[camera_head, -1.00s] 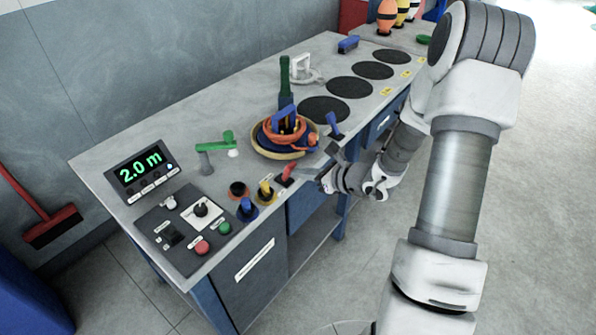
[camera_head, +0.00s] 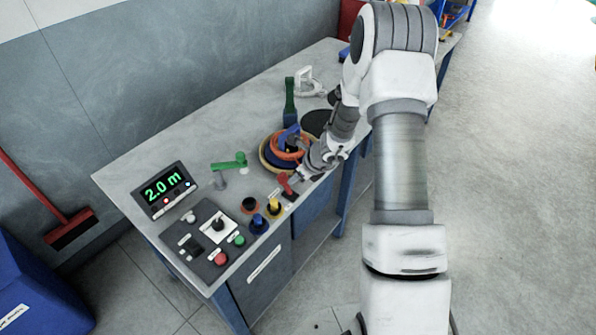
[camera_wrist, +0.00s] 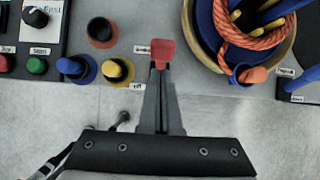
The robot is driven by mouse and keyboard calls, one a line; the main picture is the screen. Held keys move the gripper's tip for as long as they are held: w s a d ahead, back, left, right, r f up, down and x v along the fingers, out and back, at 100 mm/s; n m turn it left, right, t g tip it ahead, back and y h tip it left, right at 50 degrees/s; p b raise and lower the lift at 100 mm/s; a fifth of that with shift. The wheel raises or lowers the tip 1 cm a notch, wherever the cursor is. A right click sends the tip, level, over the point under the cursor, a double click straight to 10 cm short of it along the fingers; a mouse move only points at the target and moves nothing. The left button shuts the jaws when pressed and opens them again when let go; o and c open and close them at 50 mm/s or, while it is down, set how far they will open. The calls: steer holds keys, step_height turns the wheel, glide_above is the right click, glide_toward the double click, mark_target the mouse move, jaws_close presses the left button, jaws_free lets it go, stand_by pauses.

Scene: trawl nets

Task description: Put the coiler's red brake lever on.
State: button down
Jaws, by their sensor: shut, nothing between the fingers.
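The coiler's red brake lever (camera_head: 284,182) stands near the bench's front edge, beside the coiler. In the head view its top leans to the upper left. In the wrist view its red handle (camera_wrist: 162,50) is at the upper middle, beside a small label whose text I cannot read. An "off" label (camera_wrist: 136,85) lies nearer the bench edge. My gripper (camera_wrist: 160,72) is shut and empty, its fingertips right at the lever's near side; I cannot tell if they touch. In the head view my gripper (camera_head: 298,179) comes in from the right. The lever's base is mostly hidden.
The coiler (camera_head: 273,158) with orange rope is just behind. A blue lever (camera_wrist: 297,82) is to the right. The display (camera_head: 163,189) reads 2.0 m.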

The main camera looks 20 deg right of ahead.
steer(key=shift+w+a+r+g+p, duration=0.2)
steer(key=shift+w+a+g+p, duration=0.1)
steer(key=shift+p, duration=0.35)
steer(key=shift+w+a+f+p, duration=0.1)
steer(key=shift+w+a+p, duration=0.35)
steer(key=shift+w+p, duration=0.2)
steer(key=shift+w, duration=0.1)
steer(key=shift+w+a, duration=0.1)
steer(key=shift+a, duration=0.05)
steer(key=shift+s+d+r, duration=0.2)
steer(key=shift+d+r, duration=0.05)
steer(key=shift+r, duration=0.05)
steer(key=p+v, duration=0.2)
steer(key=v, duration=1)
steer(key=shift+s+r, duration=0.2)
steer(key=shift+s, duration=0.05)
steer(key=shift+a+r, duration=0.1)
steer(key=shift+a, duration=0.05)
